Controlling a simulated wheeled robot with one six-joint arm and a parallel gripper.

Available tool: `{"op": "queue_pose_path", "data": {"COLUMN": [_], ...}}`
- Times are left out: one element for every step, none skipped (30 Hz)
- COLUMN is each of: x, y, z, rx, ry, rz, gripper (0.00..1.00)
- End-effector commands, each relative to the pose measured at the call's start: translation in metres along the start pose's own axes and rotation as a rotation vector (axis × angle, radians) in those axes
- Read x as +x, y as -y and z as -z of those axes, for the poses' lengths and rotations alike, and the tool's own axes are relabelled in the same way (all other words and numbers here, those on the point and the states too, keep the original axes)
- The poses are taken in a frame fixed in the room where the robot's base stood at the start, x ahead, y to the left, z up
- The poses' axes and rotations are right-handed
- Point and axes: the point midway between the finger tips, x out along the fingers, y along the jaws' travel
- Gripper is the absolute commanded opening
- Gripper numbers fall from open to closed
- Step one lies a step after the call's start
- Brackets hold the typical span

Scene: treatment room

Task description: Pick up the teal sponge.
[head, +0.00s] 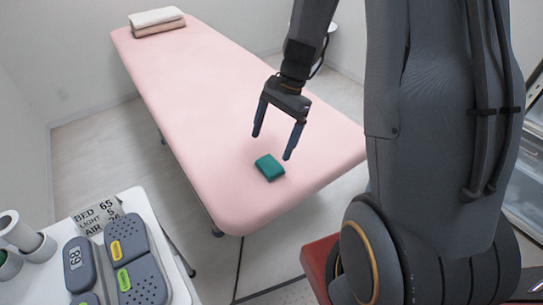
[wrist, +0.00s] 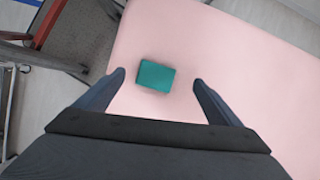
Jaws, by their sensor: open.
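The teal sponge (head: 269,167) lies on the pink treatment bed (head: 215,90), close to its near end. My gripper (head: 272,146) is open and empty, pointing down above the bed by the sponge. In the wrist view the sponge (wrist: 155,76) appears between and a little beyond the two open fingertips (wrist: 159,77), nearer the left one. Neither finger appears to touch it. The exact height of the fingers above the bed is hard to tell.
Folded towels (head: 157,20) lie at the bed's far end. A white side table (head: 150,215) at lower left holds grey devices (head: 137,265), a sign and white rolls. A red seat (head: 318,262) stands near the bed's near end. The bed around the sponge is clear.

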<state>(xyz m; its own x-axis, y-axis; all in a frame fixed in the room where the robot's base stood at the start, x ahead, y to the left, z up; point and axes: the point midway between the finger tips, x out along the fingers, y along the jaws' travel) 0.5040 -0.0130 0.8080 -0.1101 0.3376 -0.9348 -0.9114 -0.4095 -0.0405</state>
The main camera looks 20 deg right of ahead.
Motion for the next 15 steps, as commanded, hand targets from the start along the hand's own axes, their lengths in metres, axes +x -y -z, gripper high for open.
{"op": "queue_pose_path", "data": {"x": [-0.004, -0.004, -0.002, -0.002, -0.002, 0.0, 0.001, 0.003, 0.006, 0.01, 0.013, 0.018, 0.021, 0.024, 0.027], "y": [-0.004, -0.004, -0.004, -0.005, -0.005, -0.005, -0.005, -0.005, -0.005, -0.005, -0.005, -0.005, -0.005, -0.005, -0.005], "z": [0.007, 0.011, 0.015, 0.018, 0.021, 0.023, 0.024, 0.025, 0.025, 0.025, 0.025, 0.025, 0.025, 0.025, 0.025], "rx": [0.053, 0.081, 0.109, 0.127, 0.142, 0.156, 0.163, 0.167, 0.169, 0.169, 0.169, 0.168, 0.167, 0.167, 0.167], "ry": [0.012, 0.016, 0.021, 0.024, 0.026, 0.028, 0.029, 0.03, 0.03, 0.03, 0.031, 0.032, 0.031, 0.03, 0.03], "rz": [0.004, 0.009, 0.012, 0.015, 0.017, 0.019, 0.02, 0.021, 0.021, 0.021, 0.02, 0.02, 0.02, 0.02, 0.02], "gripper": [0.88, 0.88, 0.88, 0.88, 0.88, 0.88, 0.88, 0.88, 0.88, 0.88, 0.88, 0.88, 0.88, 0.88, 0.88]}}
